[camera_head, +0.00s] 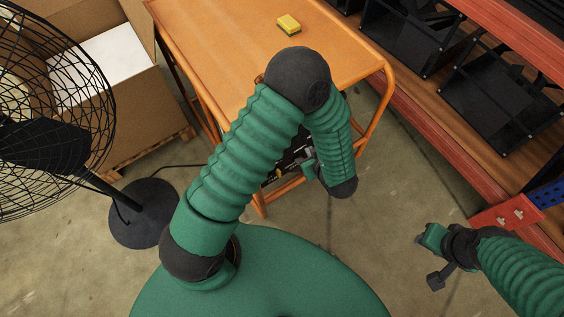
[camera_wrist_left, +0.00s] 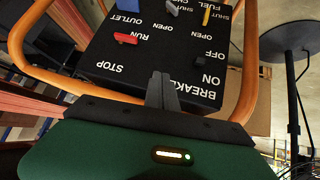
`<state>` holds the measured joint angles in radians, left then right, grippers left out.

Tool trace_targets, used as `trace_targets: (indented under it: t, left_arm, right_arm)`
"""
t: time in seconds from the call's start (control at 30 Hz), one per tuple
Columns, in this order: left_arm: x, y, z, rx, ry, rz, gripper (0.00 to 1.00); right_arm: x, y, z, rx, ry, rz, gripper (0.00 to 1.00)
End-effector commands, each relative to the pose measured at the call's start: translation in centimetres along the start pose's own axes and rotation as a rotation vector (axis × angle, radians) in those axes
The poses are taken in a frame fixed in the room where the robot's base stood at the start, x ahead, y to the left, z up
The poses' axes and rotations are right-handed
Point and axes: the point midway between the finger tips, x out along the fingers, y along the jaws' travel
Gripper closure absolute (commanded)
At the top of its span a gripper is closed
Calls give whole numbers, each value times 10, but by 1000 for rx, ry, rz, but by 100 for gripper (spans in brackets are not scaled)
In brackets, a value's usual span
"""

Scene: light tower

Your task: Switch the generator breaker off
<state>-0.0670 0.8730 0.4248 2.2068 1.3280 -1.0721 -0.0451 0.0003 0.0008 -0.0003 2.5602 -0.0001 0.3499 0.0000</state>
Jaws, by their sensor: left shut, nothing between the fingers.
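The black control panel (camera_wrist_left: 125,55) fills the upper left wrist view, its white labels upside down. The words BREAKER, ON and OFF are at its right side. My left gripper (camera_wrist_left: 162,80) is shut and empty, its fingertips over the panel beside the BREAKER label. A red lever (camera_wrist_left: 126,38) is by RUN and STOP. In the head view the left gripper (camera_head: 311,169) is partly hidden by my forearm, near the cart's lower level. My right gripper (camera_head: 432,262) hangs over the floor, away from the panel.
An orange cart (camera_head: 225,50) carries a yellow sponge-like block (camera_head: 289,24) on top; its frame (camera_wrist_left: 245,75) surrounds the panel. A fan (camera_head: 45,130) and cardboard box (camera_head: 125,95) are at left. A shelf rack (camera_head: 480,165) is at right. Floor between is clear.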

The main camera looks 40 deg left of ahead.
Motion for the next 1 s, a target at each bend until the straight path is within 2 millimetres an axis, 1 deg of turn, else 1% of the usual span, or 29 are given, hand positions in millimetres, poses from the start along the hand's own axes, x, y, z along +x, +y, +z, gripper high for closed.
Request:
trace_targets:
  t: [0.03, 0.07, 0.1, 0.17, 0.23, 0.43, 0.57, 0.67, 0.9, 1.0]
  left_arm:
    - [10, -24, 17, -11, 42, -91, 100]
    - [10, -35, 19, -17, 66, -137, 100]
    - [8, -47, 22, -19, 91, -183, 100]
    - [6, -57, 22, -20, 116, -226, 100]
    - [4, -59, 21, -20, 124, -240, 100]
    - [4, -58, 20, -19, 125, -238, 100]
    - [11, -60, 20, -20, 125, -239, 100]
    - [25, -64, 19, -21, 125, -240, 100]
    - [73, -76, 13, -21, 125, -240, 100]
    - [88, -79, 11, -19, 125, -238, 100]
  right_arm:
    - [11, 0, 2, 0, 1, 0, 64]
    - [13, 0, 3, 0, 1, 0, 64]
    - [14, 0, 3, -1, 1, 0, 64]
    - [14, 0, 3, -1, 1, 0, 64]
    - [13, 0, 3, -1, 1, 0, 64]
    - [12, 0, 3, -1, 1, 0, 64]
    - [14, 0, 3, -1, 1, 0, 64]
    - [18, 0, 4, 0, 1, 0, 64]
    - [28, 0, 6, 0, 1, 0, 64]
    - [31, 0, 7, -1, 1, 0, 64]
